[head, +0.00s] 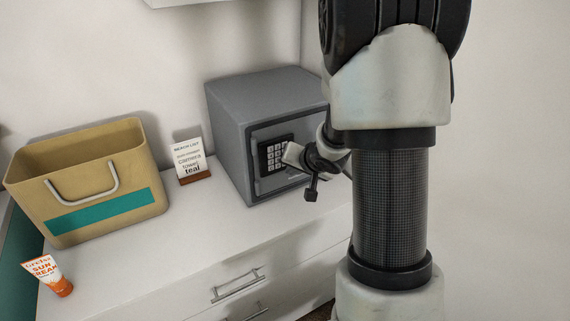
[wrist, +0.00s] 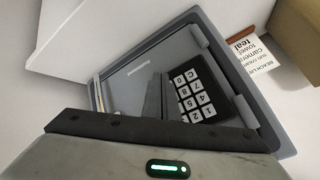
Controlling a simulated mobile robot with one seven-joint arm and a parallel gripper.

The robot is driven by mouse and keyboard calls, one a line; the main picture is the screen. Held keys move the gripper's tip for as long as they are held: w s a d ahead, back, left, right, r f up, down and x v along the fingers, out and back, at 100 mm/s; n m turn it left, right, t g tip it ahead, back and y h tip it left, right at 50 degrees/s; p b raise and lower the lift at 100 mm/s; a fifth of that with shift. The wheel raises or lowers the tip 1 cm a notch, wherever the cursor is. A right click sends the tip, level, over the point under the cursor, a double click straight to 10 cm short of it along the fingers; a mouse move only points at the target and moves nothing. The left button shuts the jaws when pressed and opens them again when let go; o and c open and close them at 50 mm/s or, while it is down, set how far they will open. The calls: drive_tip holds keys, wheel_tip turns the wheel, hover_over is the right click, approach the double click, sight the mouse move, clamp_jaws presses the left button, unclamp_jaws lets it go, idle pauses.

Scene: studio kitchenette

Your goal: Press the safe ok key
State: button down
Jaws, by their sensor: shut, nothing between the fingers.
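The grey safe (head: 228,122) stands on the white counter with its door closed. Its black keypad (head: 264,156) has white keys and also shows in the wrist view (wrist: 204,83), upside down and tilted. There, C, 0 and several digit keys are readable. The column beyond 0 is covered by my fingers, so I cannot see the ok key. My gripper (wrist: 158,88) is shut and empty, its dark fingers in front of the keypad's left part in the wrist view. I cannot tell whether the tips touch it. In the head view the hand is just right of the keypad.
A tan bag (head: 100,207) with a teal stripe, an orange-and-white sunscreen tube (head: 50,275) and a beach list card (head: 190,160) stand left of the safe. Drawers with a metal handle (head: 237,288) lie below the counter. The counter before the safe is clear.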

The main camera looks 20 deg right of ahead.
drive_tip(key=shift+w, duration=0.15)
drive_tip(key=shift+w+a+p, duration=0.1)
drive_tip(key=shift+w+p, duration=0.2)
drive_tip(key=shift+p, duration=0.1)
drive_tip(key=shift+w, duration=0.3)
idle(0.6)
drive_tip(key=shift+s, duration=0.15)
drive_tip(key=shift+s+p, duration=0.3)
drive_tip(key=shift+s, duration=0.3)
drive_tip(key=s, duration=0.2)
drive_tip(key=s+d, duration=0.1)
drive_tip(key=s, duration=0.2)
drive_tip(key=shift+d, duration=0.1)
drive_tip(key=shift+w, duration=0.1)
idle(0.8)
